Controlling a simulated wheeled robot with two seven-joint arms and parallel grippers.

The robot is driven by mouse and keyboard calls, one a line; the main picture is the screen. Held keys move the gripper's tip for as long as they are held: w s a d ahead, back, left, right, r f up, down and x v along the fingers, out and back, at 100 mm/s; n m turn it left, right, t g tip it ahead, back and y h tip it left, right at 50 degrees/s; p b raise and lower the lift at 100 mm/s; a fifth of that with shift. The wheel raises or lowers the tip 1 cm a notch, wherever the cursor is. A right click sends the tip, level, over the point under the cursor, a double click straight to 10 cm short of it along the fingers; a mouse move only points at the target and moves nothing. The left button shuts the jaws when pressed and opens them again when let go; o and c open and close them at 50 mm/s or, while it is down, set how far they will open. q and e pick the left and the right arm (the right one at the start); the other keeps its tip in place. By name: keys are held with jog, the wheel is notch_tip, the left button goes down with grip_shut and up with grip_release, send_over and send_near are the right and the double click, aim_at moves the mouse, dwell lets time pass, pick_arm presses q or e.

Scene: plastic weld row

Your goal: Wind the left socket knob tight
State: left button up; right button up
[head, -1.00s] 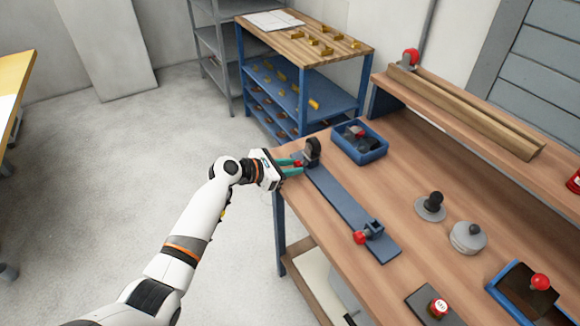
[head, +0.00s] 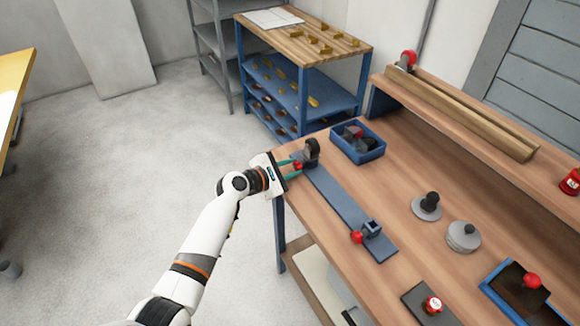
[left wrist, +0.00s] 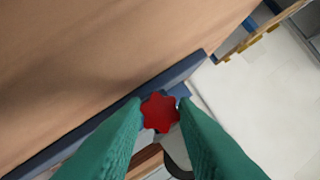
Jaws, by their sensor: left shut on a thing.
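The left socket knob (head: 298,165) is small and red and sits by the dark socket (head: 311,152) at the far end of the blue-grey rail (head: 343,206). My left gripper (head: 293,170) is at the bench edge, its green fingers on either side of this knob. In the left wrist view the knob (left wrist: 160,112) is a red star shape between the two fingertips (left wrist: 160,110), and the gripper is shut on it. A second red knob (head: 357,237) sits by the blue-grey socket (head: 372,230) at the rail's near end. My right gripper is not in view.
A blue bin (head: 358,142) with dark and red parts stands just behind the far socket. Two round grey pieces (head: 427,207) (head: 463,236) and another blue tray (head: 515,290) lie to the right. The bench top between rail and grey pieces is clear.

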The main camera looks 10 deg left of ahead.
pick_arm(q)
jog(key=shift+s+f+m+t, duration=0.1)
jog(key=shift+m+t, duration=0.2)
jog(key=shift+m, duration=0.1)
dwell(0.3)
jog(key=o, duration=1)
